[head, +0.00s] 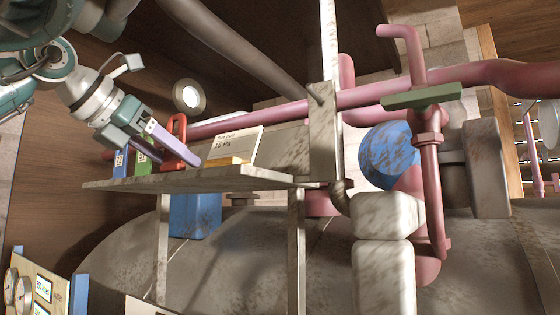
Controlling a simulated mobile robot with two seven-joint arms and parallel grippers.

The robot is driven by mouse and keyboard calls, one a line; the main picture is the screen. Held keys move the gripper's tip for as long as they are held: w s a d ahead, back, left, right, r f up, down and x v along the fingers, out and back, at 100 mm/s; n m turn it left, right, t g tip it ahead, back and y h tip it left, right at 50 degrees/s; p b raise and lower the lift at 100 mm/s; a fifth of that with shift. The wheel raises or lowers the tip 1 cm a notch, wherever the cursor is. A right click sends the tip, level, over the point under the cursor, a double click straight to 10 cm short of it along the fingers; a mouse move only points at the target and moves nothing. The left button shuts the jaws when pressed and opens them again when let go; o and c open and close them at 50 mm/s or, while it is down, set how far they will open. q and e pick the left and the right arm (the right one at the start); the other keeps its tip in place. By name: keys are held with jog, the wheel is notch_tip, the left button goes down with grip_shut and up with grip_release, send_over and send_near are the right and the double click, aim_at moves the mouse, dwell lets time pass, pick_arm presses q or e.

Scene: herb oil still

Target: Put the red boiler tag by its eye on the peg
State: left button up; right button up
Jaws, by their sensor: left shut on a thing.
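The red boiler tag (179,128) is upright at the left end of a worn pale shelf, its looped eye at the top. My left gripper (178,158) comes down from the upper left, with its lilac-grey fingers at the red tag, shut on it. The near finger covers part of the tag, and I cannot tell whether its bottom touches the shelf. A small stub that looks like the peg (316,96) sticks out near the top of the pale plate on the upright post, right of the tag. My right gripper is out of view.
A green tag (143,158) and a blue tag (120,163) stand left of the red one. A card (238,144) stands on the shelf (210,180) between tag and post. A pink pipe (270,115) runs behind. A green-handled valve (421,98) is at the right.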

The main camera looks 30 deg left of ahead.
pick_arm(q)
jog(key=shift+f+b, duration=0.55)
jog(key=o, duration=1.4)
jog(key=shift+c, duration=0.2)
jog(key=shift+c, duration=0.8)
jog(key=shift+s, duration=0.1)
jog(key=shift+s+r, duration=0.25)
jog(key=shift+s, duration=0.25)
